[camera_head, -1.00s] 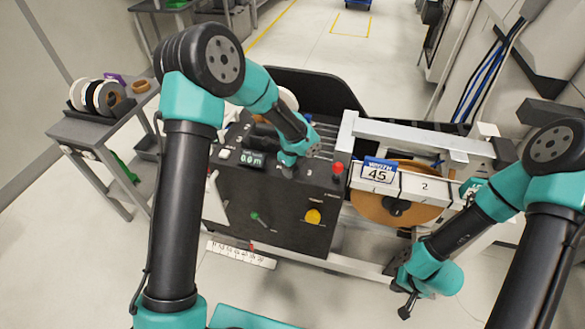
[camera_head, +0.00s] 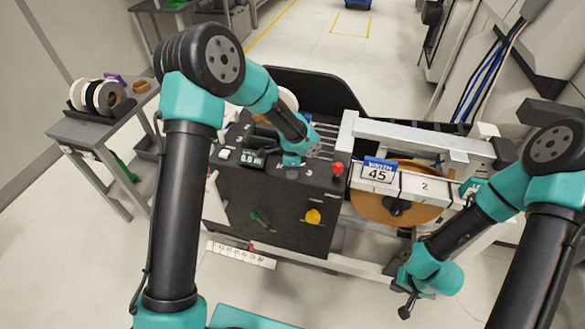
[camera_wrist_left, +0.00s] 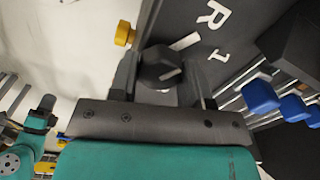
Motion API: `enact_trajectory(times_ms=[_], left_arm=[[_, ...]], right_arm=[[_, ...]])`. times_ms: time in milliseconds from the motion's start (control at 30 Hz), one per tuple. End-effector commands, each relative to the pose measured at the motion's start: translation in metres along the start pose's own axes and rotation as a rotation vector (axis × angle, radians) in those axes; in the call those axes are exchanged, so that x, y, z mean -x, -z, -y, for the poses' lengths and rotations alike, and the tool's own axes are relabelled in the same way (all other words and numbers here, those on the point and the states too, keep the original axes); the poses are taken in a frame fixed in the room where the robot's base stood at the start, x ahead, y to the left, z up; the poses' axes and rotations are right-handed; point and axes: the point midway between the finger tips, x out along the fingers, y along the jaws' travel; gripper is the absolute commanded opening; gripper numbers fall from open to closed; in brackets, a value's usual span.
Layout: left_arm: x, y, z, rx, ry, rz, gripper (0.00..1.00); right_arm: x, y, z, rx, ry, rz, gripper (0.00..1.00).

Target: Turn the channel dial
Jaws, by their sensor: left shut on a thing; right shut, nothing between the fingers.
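The channel dial (camera_wrist_left: 160,68) is a dark knob with a pale pointer mark, on the dark top panel of the machine (camera_head: 268,208). It shows in the left wrist view between the fingers of my left gripper (camera_wrist_left: 165,85), which is shut on it. A white "R" and "1" are printed on the panel beside it. In the head view my left gripper (camera_head: 291,170) is down at the panel top and its arm hides the dial. My right gripper (camera_head: 406,304) is shut and empty, low in front of the machine's right side.
A red knob (camera_head: 338,168) stands right of my left gripper, and a yellow knob (camera_head: 313,216) is on the front face. A small display (camera_head: 252,158) sits to the left. A "45" sign (camera_head: 378,172) stands by the brown roll (camera_head: 370,206). Several blue knobs (camera_wrist_left: 260,95) show in the wrist view.

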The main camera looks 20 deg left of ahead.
Motion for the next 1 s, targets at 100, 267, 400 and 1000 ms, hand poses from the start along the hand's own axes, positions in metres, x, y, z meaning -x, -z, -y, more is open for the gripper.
enact_trajectory(times_ms=[100, 267, 400, 1000], left_arm=[[0.0004, 0.0, 0.0002, 0.074, 0.001, 0.0, 0.2], [0.0005, 0.0, 0.0002, 0.148, 0.001, 0.0, 0.2], [0.0005, 0.0, 0.0002, 0.182, 0.001, 0.0, 0.2], [0.0004, 0.0, 0.0002, 0.193, 0.001, 0.0, 0.6]], right_arm=[[0.0, 0.0, 0.0, 0.0, 0.0, 0.0, 0.0], [0.0, 0.0, 0.0, 0.0, 0.0, 0.0, 0.0], [0.0, 0.0, 0.0, 0.0, 0.0, 0.0, 0.0], [0.0, 0.0, 0.0, 0.0, 0.0, 0.0, 0.0]])
